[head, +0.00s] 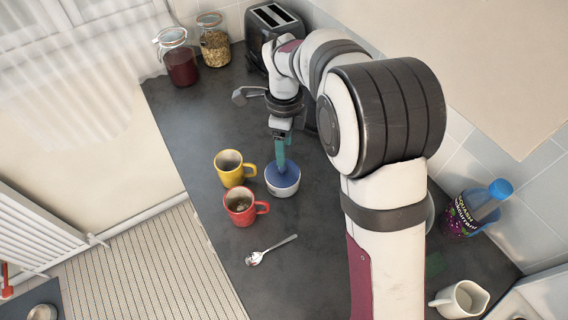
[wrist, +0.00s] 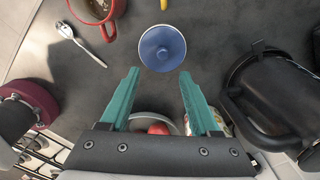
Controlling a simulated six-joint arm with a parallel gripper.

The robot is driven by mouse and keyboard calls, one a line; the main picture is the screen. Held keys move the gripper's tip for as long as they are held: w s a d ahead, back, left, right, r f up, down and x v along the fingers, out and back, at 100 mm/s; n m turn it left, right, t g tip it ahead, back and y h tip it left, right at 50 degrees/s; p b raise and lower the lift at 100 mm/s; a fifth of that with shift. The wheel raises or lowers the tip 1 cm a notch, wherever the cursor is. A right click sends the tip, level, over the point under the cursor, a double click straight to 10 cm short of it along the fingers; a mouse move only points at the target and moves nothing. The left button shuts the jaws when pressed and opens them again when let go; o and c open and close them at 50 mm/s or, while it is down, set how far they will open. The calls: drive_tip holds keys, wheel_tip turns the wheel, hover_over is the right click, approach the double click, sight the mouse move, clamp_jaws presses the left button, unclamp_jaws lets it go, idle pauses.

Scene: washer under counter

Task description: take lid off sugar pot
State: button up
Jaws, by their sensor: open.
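The sugar pot (head: 283,190) is a small white round pot on the dark counter, with its blue lid (head: 284,174) on top. In the wrist view the blue lid (wrist: 162,48) shows from above as a disc with a small knob at its middle and a pale rim around it. My gripper (head: 281,166) points down over the pot in the head view and hides part of the lid. In the wrist view my gripper (wrist: 158,73) has its two teal fingers spread, with nothing between the tips. The lid lies just beyond the tips. Contact cannot be told.
A yellow mug (head: 231,168) and a red mug (head: 241,207) stand close left of the pot. A spoon (head: 270,250) lies nearer. Two jars (head: 180,62) and a toaster (head: 272,32) stand at the back. A large black object (wrist: 272,95) is right in the wrist view.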

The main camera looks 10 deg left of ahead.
sight(282, 170)
drive_tip(key=f, duration=0.7)
drive_tip(key=shift+w+a+f, duration=0.2)
drive_tip(key=shift+a+f, duration=0.05)
drive_tip(key=shift+f, duration=0.05)
clamp_jaws()
